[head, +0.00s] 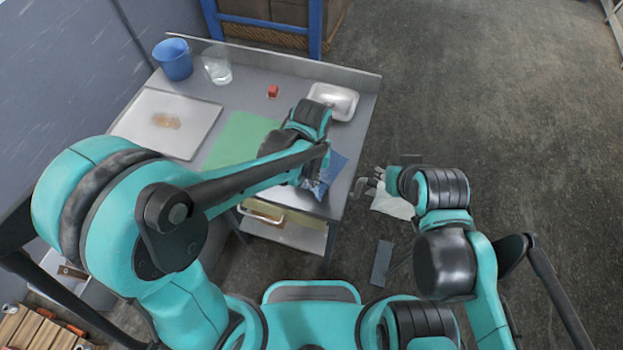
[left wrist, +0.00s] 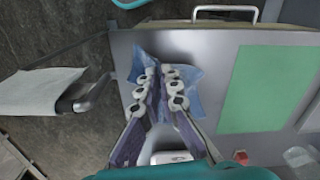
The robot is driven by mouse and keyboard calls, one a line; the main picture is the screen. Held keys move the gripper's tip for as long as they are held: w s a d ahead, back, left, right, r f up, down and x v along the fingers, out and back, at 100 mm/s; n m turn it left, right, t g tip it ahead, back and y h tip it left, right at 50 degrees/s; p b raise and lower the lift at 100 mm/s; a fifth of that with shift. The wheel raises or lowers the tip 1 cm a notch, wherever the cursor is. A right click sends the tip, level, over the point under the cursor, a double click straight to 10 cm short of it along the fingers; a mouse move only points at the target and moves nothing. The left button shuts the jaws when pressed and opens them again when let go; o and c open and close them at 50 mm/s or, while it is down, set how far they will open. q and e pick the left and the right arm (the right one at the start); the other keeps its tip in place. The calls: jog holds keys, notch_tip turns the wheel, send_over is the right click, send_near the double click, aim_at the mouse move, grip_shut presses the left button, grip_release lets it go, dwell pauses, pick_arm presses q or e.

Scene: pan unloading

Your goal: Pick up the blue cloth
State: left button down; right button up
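The blue cloth (head: 333,167) lies crumpled at the right front edge of the grey table (head: 262,85), beside a green mat. In the left wrist view the cloth (left wrist: 203,80) spreads under and around my fingers. My left gripper (head: 313,180) is over the cloth, pointing down. In the left wrist view its two fingers (left wrist: 160,75) stand apart with a narrow gap, and cloth shows between and beyond them. Whether the fingertips touch the cloth I cannot tell. My right gripper (head: 376,180) is off the table's right side; its fingers are too small to read.
A white towel (head: 394,204) hangs beside the right edge.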

pick_arm(q)
jog(key=shift+f, duration=0.15)
notch_tip(320, 180, up, 18)
jog(key=p, duration=1.3)
